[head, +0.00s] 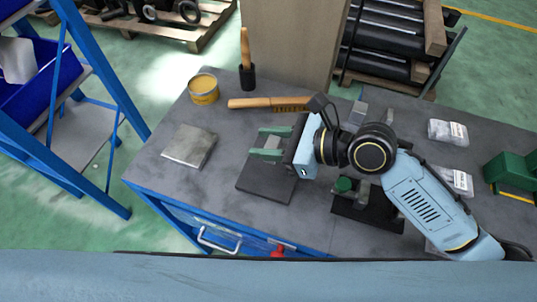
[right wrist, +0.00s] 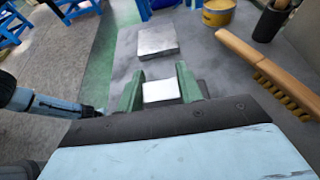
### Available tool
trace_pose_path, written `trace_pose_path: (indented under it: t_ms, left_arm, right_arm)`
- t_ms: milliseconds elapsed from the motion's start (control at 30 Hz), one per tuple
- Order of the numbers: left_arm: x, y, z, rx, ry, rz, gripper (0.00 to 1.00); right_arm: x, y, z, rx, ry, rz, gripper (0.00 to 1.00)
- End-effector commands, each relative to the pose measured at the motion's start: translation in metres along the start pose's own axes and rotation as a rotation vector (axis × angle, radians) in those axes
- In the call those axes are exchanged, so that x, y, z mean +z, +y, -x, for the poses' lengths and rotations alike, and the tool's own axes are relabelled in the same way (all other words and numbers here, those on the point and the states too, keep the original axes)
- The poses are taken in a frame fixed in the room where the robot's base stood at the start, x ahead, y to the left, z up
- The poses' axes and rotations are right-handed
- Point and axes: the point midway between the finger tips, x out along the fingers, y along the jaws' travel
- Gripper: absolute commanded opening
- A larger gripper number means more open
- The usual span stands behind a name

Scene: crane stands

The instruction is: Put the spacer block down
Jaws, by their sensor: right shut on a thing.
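My right gripper (head: 266,143) has green fingers and is shut on the spacer block (head: 271,146), a small light grey block. In the right wrist view the spacer block (right wrist: 162,91) shows as a pale face between the two fingers (right wrist: 160,88). The gripper is over the far part of a dark square mat (head: 265,184) on the grey bench. I cannot tell whether the block touches the mat.
A flat metal plate (head: 189,146) lies left of the mat, with a yellow tin (head: 204,90) behind it. A wooden-handled brush (head: 268,103) lies behind the gripper. A second dark mat (head: 366,214) with a green-knobbed part is at right. Bare bench surrounds the plate.

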Motion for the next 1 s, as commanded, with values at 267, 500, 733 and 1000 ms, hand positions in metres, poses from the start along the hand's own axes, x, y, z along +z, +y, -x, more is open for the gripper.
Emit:
trace_pose_path:
  t_ms: [267,500,733,1000]
  left_arm:
    - [0.004,0.0,-0.017,0.0,-0.004,0.0,0.5]
    - [0.005,0.0,-0.015,0.0,-0.006,0.001,0.5]
    - [0.005,0.0,-0.015,0.0,-0.007,0.001,0.5]
    - [0.006,0.0,-0.015,0.0,-0.007,0.001,0.5]
  right_arm:
    - [-0.04,0.0,-0.017,0.0,0.001,-0.001,0.07]
    - [-0.039,0.0,-0.016,0.0,-0.001,0.0,0.07]
    - [-0.042,0.0,-0.018,0.0,0.0,-0.002,0.47]
    - [-0.042,0.0,-0.018,0.0,0.0,-0.001,0.58]
